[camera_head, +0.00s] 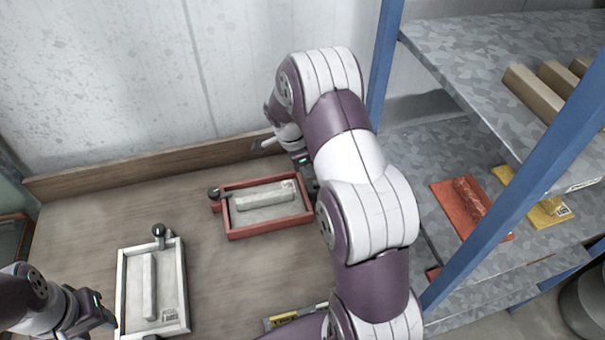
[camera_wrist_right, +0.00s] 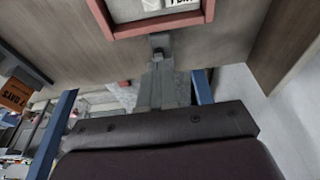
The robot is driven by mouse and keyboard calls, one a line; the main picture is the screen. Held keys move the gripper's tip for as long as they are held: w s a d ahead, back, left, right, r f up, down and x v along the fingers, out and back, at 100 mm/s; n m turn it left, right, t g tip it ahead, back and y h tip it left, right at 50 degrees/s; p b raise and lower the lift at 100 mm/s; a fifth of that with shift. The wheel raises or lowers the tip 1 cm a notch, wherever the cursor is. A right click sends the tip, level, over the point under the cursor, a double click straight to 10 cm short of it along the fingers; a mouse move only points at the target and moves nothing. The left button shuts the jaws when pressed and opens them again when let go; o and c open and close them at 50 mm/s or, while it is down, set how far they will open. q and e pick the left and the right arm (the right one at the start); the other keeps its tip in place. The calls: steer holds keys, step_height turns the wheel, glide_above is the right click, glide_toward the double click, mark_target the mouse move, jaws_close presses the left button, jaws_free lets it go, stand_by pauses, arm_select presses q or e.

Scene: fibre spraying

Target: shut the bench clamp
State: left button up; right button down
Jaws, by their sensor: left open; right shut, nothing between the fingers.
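Two frames with ball-ended levers lie on the wooden bench (camera_head: 90,215); I cannot tell which is the bench clamp. The red frame (camera_head: 270,232) holds a pale grey block, and its dark ball knob (camera_head: 213,193) stands at its left end. The white frame (camera_head: 121,285) is nearer, with its dark ball knob (camera_head: 158,230) at its far edge. My right gripper (camera_head: 312,187) is shut and empty beside the red frame's right end. In the right wrist view its fingers (camera_wrist_right: 158,45) point at the red edge (camera_wrist_right: 125,30). My left gripper (camera_head: 108,318) is open, left of the white frame.
A wooden board (camera_head: 150,162) runs along the bench's back edge by the wall. A blue-post shelf (camera_head: 540,150) stands at the right, with red (camera_head: 465,205) and yellow (camera_head: 545,212) items on it. A yellow-labelled item (camera_head: 283,319) is partly hidden by my right arm.

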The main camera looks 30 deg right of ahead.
arm_select(q)
steer(key=shift+s+a+f+b, duration=0.1)
steer(key=shift+a+f+b, duration=0.3)
steer(key=shift+b, duration=0.6)
arm_select(e)
steer(key=w+a+r, duration=0.2)
steer(key=a+r, duration=0.4)
steer(key=a, duration=0.2)
steer(key=shift+r, duration=0.4)
arm_select(q)
steer(key=shift+d, duration=0.2)
arm_select(e)
steer(key=shift+w+d, duration=0.1)
steer(key=shift+d, duration=0.05)
